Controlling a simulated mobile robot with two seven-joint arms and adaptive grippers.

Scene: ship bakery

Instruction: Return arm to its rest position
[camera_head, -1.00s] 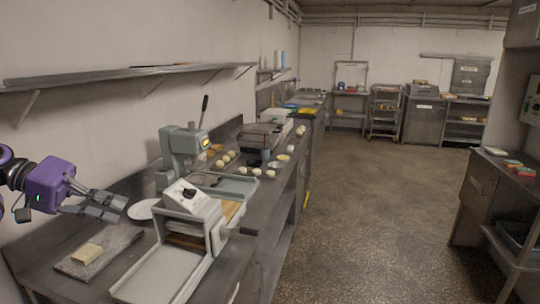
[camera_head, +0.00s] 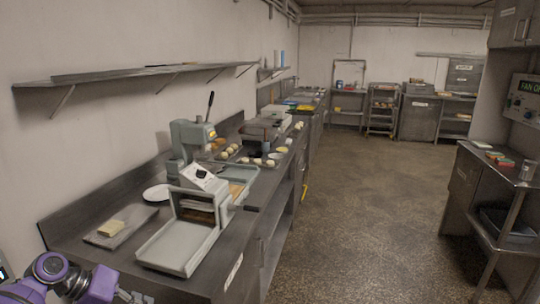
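My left arm (camera_head: 62,278) shows at the bottom left corner, purple and dark, low in front of the counter. Its gripper (camera_head: 134,297) is cut by the lower edge of the picture, so I cannot tell whether it is open or shut. It is apart from the things on the counter. A yellow block (camera_head: 111,228), like butter or dough, lies on a grey board (camera_head: 136,218) at the counter's near left end. My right arm and gripper are not in view.
A dough sheeter (camera_head: 196,210) stands on the steel counter (camera_head: 72,222), with a press (camera_head: 190,140) behind it and a white plate (camera_head: 157,192) beside it. A wall shelf (camera_head: 130,74) runs above. A steel side table (camera_head: 500,165) stands right. The floor (camera_head: 350,200) between is clear.

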